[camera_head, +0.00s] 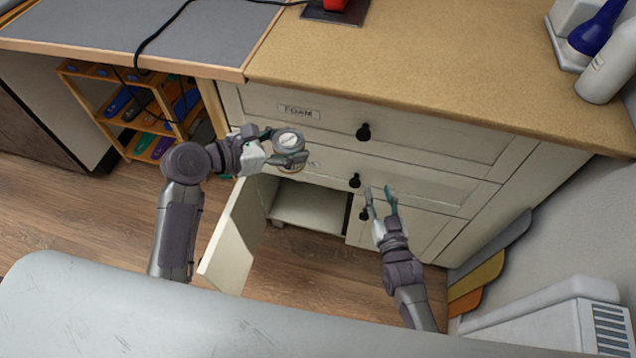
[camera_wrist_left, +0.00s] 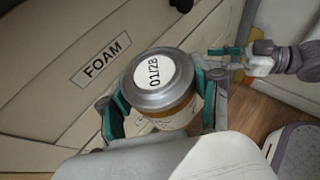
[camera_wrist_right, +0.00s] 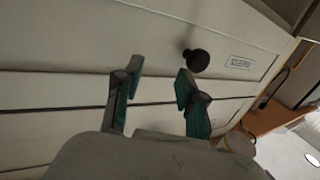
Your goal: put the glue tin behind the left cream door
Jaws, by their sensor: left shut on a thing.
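The glue tin (camera_head: 290,142) has a grey lid with a white label, and in the left wrist view the tin (camera_wrist_left: 163,84) shows an amber body. My left gripper (camera_head: 283,154) is shut around it, holding it upright in front of the drawers. The left cream door (camera_head: 236,236) stands swung open, and the compartment (camera_head: 310,206) behind it shows a bare pale floor; its depth is partly hidden. My right gripper (camera_head: 381,196) is open and empty near the right lower door (camera_head: 410,228); in the right wrist view its fingers (camera_wrist_right: 155,95) are apart with nothing between them.
The drawer labelled FOAM (camera_head: 375,130) is shut, and so is the drawer below it. An orange rack (camera_head: 140,115) of coloured insoles stands left of the cabinet. Bottles (camera_head: 598,45) stand on the brown worktop (camera_head: 430,60). Wooden floor is clear before the cabinet.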

